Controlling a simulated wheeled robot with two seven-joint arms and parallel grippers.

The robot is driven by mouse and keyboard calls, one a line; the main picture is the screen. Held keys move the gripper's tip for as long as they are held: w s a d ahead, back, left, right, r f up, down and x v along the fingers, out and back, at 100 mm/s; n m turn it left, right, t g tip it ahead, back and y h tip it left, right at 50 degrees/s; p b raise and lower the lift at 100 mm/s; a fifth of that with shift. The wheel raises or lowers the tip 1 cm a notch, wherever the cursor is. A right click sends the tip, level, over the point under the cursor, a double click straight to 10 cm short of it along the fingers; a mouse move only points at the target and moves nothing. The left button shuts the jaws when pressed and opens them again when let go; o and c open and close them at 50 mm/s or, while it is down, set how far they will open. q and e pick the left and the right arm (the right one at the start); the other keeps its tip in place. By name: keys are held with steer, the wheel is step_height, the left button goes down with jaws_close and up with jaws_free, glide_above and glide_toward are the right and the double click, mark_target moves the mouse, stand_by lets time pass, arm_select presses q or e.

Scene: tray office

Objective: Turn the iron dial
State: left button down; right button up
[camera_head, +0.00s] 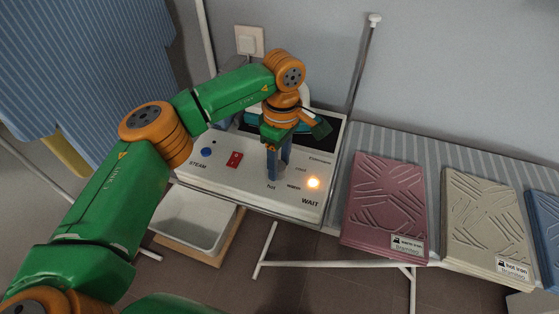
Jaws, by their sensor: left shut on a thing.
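The iron's control panel (222,170) is a white slanted face at the centre of the head view. Around my gripper it carries the words "cool", "warm" and "hot". My left gripper (277,174) points down at the panel, its fingers shut at the spot these words surround. The dial itself is hidden by the fingers, so its setting cannot be read. A red switch (234,159) and a blue button (206,152) marked "STEAM" are left of the gripper. My right gripper is not in view.
A striped ironing board (433,162) extends right, with folded pink cloth (386,190), cream cloth (480,215) and blue cloth on it. A white tray (196,220) is below the panel. Striped blue fabric (85,60) hangs at left. A wall socket (249,41) is behind.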

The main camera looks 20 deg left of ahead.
mark_target(280, 165)
arm_select(q)
steer(key=shift+c, duration=1.6)
jaws_free()
steer(key=shift+r, duration=0.1)
step_height(280, 165, up, 7)
steer(key=shift+w+b, duration=0.15)
steer(key=shift+b, duration=0.2)
